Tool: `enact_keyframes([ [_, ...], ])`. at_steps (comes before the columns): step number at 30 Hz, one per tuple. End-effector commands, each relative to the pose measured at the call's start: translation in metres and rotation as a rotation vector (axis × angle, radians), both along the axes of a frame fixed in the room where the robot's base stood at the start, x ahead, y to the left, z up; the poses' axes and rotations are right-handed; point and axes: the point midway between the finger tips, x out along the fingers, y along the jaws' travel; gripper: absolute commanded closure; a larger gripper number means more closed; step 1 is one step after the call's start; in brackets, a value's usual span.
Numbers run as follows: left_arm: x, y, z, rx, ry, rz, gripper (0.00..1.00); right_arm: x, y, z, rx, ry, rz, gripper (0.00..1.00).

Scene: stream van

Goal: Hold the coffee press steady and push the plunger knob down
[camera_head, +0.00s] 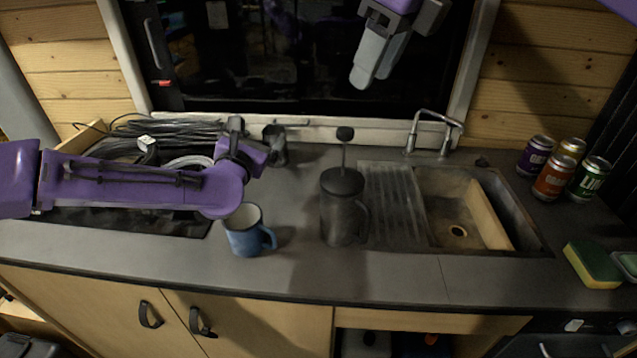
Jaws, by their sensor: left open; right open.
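The coffee press (342,215) is a dark cylinder standing upright on the counter, with its handle toward the right. Its plunger rod rises from the lid to a black knob (345,133), well above the lid. My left gripper (247,150) is open, left of the press and behind the blue mug; its fingers are hard to make out. It is apart from the press. My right gripper (373,75) is open and empty, with grey fingers pointing down in front of the window. It is above and slightly right of the knob, not touching it.
A blue mug (245,232) stands left of the press, near my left forearm. A sink (470,210) with a ribbed drainboard (393,200) and faucet (433,125) lies right. Several cans (553,178) and a sponge (590,265) are farther right. Coiled cables (165,130) lie at the left.

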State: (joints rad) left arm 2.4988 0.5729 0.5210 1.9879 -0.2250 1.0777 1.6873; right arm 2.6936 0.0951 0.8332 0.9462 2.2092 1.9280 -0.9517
Motion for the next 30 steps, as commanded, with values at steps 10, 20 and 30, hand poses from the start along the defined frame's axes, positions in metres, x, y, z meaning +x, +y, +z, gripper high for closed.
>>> enact_keyframes([
  [10, -0.143, -0.134, 0.016, -0.319, 0.096, -0.484, 0.00, 0.000, 0.001, 0.000, 0.000, 0.000, 0.001, 0.57],
  [20, -0.165, -0.151, -0.020, -0.353, 0.160, -0.564, 0.00, 0.000, 0.000, 0.000, 0.000, 0.000, 0.000, 0.57],
  [30, -0.146, -0.165, -0.075, -0.351, 0.152, -0.565, 0.00, 0.000, 0.000, 0.000, 0.000, 0.000, 0.000, 0.57],
])
